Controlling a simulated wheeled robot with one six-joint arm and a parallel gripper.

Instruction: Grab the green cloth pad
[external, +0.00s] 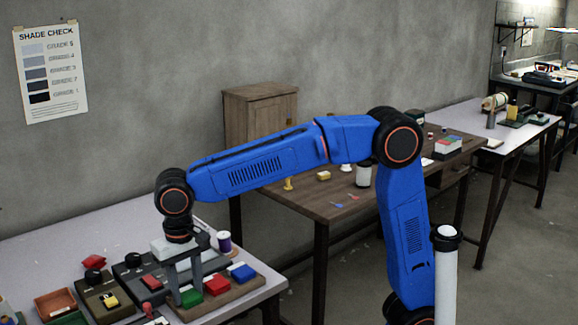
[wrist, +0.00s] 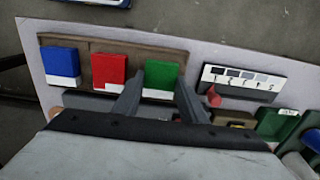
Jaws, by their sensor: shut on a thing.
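The green cloth pad (external: 190,297) sits on a brown board (external: 240,294) near the front edge of the light table. It has a green upper part and a white lower strip in the wrist view (wrist: 163,76). My gripper (external: 189,288) points down over it, with one finger on each side of the pad, shut on it. In the wrist view the two fingers (wrist: 154,90) flank the pad. A red pad (external: 216,285) and a blue pad (external: 243,272) lie in a row beside it on the same board.
A grey device with a red block (external: 151,282), a dark box with a yellow block (external: 110,300), an orange tray (external: 55,304) and a purple spool (external: 224,241) stand nearby. A strip of grey shade swatches (wrist: 242,80) lies beside the board.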

